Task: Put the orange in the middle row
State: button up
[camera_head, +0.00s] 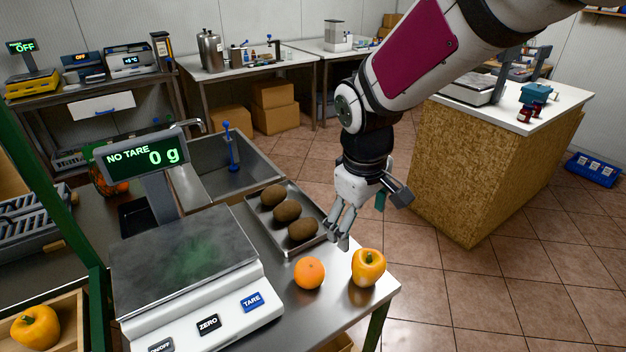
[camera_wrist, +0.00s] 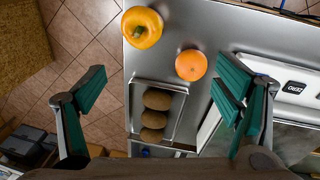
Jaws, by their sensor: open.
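The orange (camera_head: 309,273) rests on the steel table near its front right corner, between the scale and a yellow bell pepper (camera_head: 368,267). It also shows in the wrist view (camera_wrist: 191,65), right of the pepper (camera_wrist: 142,27). A metal tray (camera_head: 324,243) behind the orange holds three brown kiwi-like fruits (camera_head: 287,211) in a line; the wrist view shows them too (camera_wrist: 153,118). My gripper (camera_head: 340,240) is above the table by the tray's right end, with nothing between its fingers. In the wrist view its green-padded fingers (camera_wrist: 165,100) are wide apart. I cannot tell which row is the middle one.
A weighing scale (camera_head: 194,313) reading 0 g stands left of the orange, its display on a post. A sink (camera_head: 225,160) lies behind the tray. Another yellow pepper (camera_head: 35,327) sits in a wooden crate at lower left. Open floor lies right of the table.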

jog(key=w+a+f+n+p, duration=0.2)
jog(key=a+f, duration=0.1)
jog(key=a, duration=0.2)
jog(key=n+p, duration=0.2)
send_near(310, 266)
jog(key=f, duration=0.4)
jog(key=w+f+p, duration=0.1)
jog(key=f, duration=0.2)
jog(key=shift+w+d, duration=0.15)
jog(key=shift+d, duration=0.05)
jog(key=shift+w+f+p, duration=0.2)
jog(key=shift+f+p, duration=0.05)
jog(key=shift+f, duration=1.2)
jog(key=shift+w+f+p, duration=0.2)
jog(key=shift+w+f, duration=0.05)
jog(key=shift+f, duration=1.25)
jog(key=c, duration=1.5)
jog(key=shift+c, duration=0.2)
